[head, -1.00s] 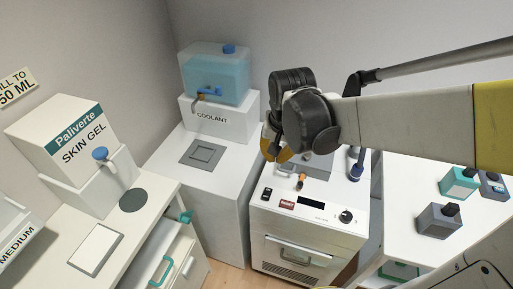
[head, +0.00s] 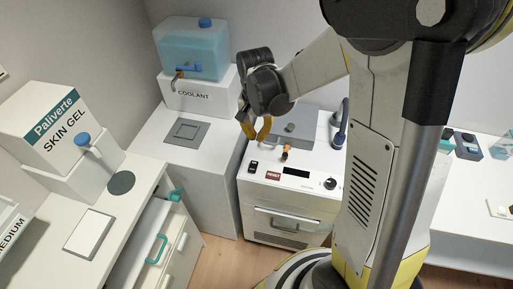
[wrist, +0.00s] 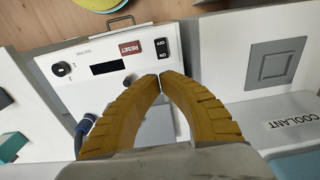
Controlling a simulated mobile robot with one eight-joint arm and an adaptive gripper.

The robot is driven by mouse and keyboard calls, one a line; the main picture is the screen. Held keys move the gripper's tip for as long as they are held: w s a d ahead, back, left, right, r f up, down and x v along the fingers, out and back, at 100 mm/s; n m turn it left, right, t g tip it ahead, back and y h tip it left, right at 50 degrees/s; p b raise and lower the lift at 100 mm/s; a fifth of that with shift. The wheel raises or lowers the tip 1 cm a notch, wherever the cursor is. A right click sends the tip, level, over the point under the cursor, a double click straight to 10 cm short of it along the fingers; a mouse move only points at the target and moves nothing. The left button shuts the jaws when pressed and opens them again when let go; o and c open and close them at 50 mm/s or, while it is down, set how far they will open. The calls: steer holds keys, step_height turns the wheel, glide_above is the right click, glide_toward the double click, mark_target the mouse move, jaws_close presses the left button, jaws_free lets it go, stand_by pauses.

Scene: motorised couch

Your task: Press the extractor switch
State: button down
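A white machine (head: 290,192) carries a small black rocker switch (head: 253,167) at the left of its sloped front panel. In the wrist view the switch (wrist: 162,49) reads ON and OFF and sits beside a red-brown RESET button (wrist: 126,49). I cannot read the word extractor on it. My gripper (head: 254,140) hangs above the left side of the machine, behind and above the switch in the head view. Its yellow fingers are closed with tips together and nothing between them. In the wrist view the tips (wrist: 160,77) point toward the switch, with a gap between them.
The panel also has a dark display (head: 296,172) and a black knob (head: 330,184). A coolant tank (head: 193,50) is at the left. Wooden floor (head: 222,262) is free in front.

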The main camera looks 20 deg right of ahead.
mark_target(257, 161)
steer(key=f+b, duration=0.2)
steer(key=f, duration=0.2)
steer(key=f+b, duration=0.1)
steer(key=f, duration=0.4)
steer(key=f+b, duration=0.2)
steer(key=f, duration=0.2)
steer(key=shift+w+d+f+b, duration=0.15)
steer(key=shift+w+b, duration=0.1)
steer(key=shift+b, duration=0.05)
steer(key=shift+f+b, duration=0.65)
steer(key=shift+r, duration=0.25)
steer(key=shift+r+p, duration=0.7)
steer(key=shift+r, duration=0.1)
steer(key=shift+w, duration=0.1)
